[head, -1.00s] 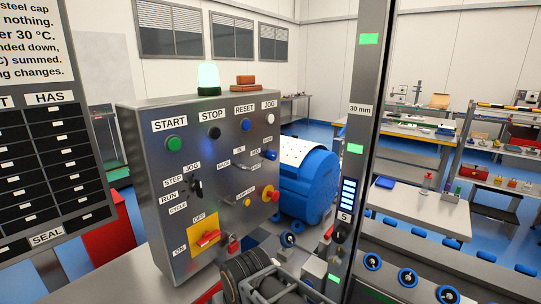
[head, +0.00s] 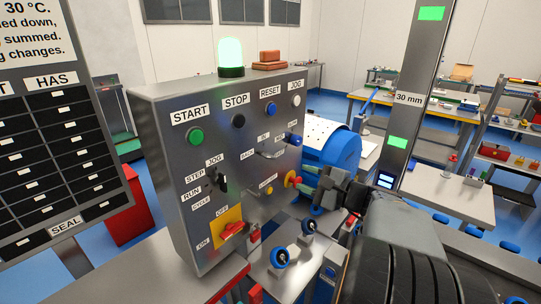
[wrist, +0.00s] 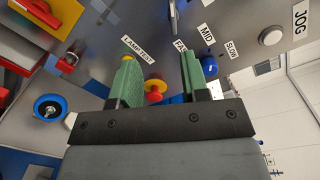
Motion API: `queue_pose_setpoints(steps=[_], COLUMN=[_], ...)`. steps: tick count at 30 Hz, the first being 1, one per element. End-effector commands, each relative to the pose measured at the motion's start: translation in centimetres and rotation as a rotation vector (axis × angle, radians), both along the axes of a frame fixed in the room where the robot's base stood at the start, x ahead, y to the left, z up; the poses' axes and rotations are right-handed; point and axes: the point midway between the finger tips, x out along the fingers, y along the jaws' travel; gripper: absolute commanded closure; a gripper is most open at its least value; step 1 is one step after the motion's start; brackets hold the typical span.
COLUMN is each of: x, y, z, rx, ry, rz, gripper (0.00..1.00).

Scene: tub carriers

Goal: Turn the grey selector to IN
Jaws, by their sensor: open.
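A steel control panel (head: 160,125) stands left of centre in the head view. A grey bar-like handle (head: 268,154) sits mid-panel, right of a small BACK label (head: 247,156); it seems to be the grey selector. The small label above it looks like IN, but its setting cannot be read. My gripper (head: 302,182) is open and empty at the panel's right side, close to the red-and-yellow button (head: 291,179). In the wrist view, the green fingers of my gripper (wrist: 158,65) stand apart with this button (wrist: 155,88) between them.
A blue knob (head: 294,140) is right of the grey handle; a black selector (head: 221,182) is left. A red switch (head: 232,229) and padlock sit low on the panel. A blue drum (head: 335,148) stands behind. A steel post (head: 415,115) rises to the right.

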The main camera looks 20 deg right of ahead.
Motion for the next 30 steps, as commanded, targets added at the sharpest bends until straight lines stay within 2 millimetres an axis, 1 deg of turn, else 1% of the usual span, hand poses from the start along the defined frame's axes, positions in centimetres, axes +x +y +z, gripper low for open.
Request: queue_pose_setpoints(steps=[1, 2, 5, 15, 21, 25, 30], x=[0.2, 0.3, 1.4, 7.2, 10.1, 11.4, 12.2], y=[-0.6, -0.7, -0.6, 2.3, 3.6, 4.1, 4.4], z=[0.4, 0.6, 1.0, 1.0, 0.9, 0.9, 0.8], rx=[0.016, 0.023, 0.034, 0.035, 0.034, 0.033, 0.031], ry=[-0.016, -0.024, -0.037, -0.035, -0.034, -0.035, -0.035], rz=[-0.018, -0.025, -0.036, -0.032, -0.034, -0.035, -0.038], gripper=[0.58, 0.58, 0.58, 0.58, 0.58, 0.58, 0.58])
